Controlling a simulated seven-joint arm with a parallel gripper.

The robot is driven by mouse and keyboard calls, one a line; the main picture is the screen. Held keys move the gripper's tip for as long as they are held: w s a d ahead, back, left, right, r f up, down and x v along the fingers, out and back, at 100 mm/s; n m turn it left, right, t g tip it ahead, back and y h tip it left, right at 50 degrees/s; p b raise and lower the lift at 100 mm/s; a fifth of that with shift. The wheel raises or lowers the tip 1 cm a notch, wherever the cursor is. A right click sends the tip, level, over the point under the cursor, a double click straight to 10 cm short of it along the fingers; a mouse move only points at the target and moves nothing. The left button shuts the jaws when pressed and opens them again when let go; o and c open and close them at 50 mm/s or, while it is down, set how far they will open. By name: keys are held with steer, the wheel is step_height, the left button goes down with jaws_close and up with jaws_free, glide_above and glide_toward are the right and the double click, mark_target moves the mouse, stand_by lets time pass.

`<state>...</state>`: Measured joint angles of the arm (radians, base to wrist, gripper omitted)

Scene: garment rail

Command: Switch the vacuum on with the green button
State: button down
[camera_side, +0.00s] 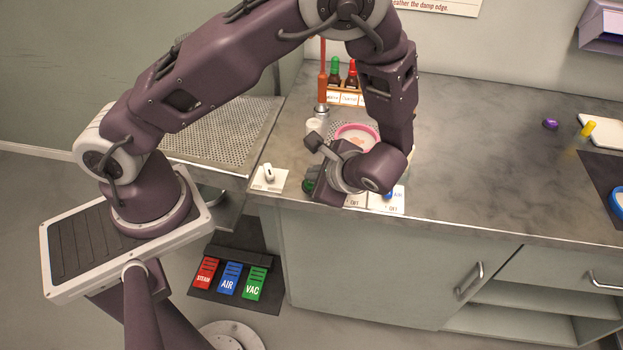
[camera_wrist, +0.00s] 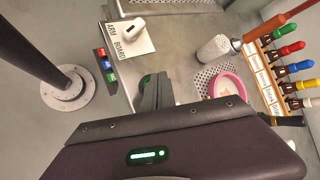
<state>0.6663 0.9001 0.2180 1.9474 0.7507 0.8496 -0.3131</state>
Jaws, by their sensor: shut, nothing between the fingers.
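A green button (camera_side: 308,185) shows as a small dark green edge at the counter's front, just left of my gripper (camera_side: 323,196) in the side view. My gripper is shut and empty, pointing down close to the button. It hides most of the button and its label. I cannot tell whether they touch. In the wrist view my gripper's fingers (camera_wrist: 157,92) are together, with a bit of dark green (camera_wrist: 145,81) beside them. On the floor, a green pedal marked VAC (camera_side: 254,284) lies beside a blue AIR pedal (camera_side: 229,279) and a red STEAM pedal (camera_side: 206,272).
A blue button (camera_side: 388,195) on a white AIR/OFF plate (camera_side: 397,206) is right of my gripper. A white switch on an ARM BOARD plate (camera_side: 269,179) is left. A pink bowl (camera_side: 357,130) and a rack of bottles (camera_side: 346,95) stand behind. The counter's right half is mostly clear.

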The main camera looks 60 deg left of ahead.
stand_by(0.6)
steer(key=shift+f, duration=0.45)
steer(key=shift+r, duration=3.45)
steer(key=shift+r, duration=0.1)
